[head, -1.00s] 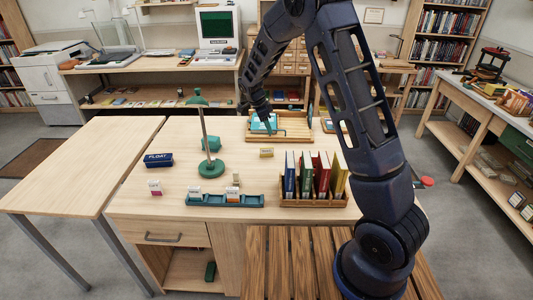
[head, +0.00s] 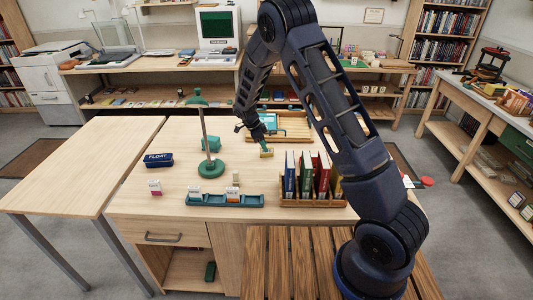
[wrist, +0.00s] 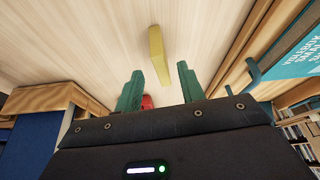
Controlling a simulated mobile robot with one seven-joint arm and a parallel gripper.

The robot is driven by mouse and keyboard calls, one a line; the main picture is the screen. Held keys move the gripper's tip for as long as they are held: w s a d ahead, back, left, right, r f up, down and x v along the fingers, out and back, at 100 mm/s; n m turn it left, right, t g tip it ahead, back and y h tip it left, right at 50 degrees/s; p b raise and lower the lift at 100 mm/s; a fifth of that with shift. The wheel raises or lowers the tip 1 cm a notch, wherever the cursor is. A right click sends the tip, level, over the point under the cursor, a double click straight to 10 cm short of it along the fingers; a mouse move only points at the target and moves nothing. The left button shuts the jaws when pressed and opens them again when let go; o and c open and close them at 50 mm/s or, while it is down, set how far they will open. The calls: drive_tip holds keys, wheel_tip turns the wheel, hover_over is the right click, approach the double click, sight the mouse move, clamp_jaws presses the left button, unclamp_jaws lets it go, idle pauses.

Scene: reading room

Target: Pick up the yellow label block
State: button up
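The yellow label block (head: 266,154) lies on the wooden table, behind the book rack. In the wrist view it shows as a yellow bar (wrist: 158,55) on the pale wood, just beyond and between the fingertips. My gripper (head: 260,144) is just above and behind the block in the head view and partly covers it. In the wrist view my gripper (wrist: 160,78) has its two green fingers apart with nothing held between them. I cannot tell whether a finger touches the block.
A rack of upright books (head: 312,203) stands close in front of the block. A slatted wooden tray (head: 293,124) lies behind it. A green-based stand (head: 211,168), a green holder with cards (head: 224,201) and a FLOAT box (head: 158,160) are to the left.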

sight(268, 156)
drive_tip(key=x, duration=0.4)
drive_tip(key=shift+w+d+f, duration=0.2)
drive_tip(key=shift+d+f, duration=0.1)
clamp_jaws()
drive_tip(key=shift+r, duration=0.1)
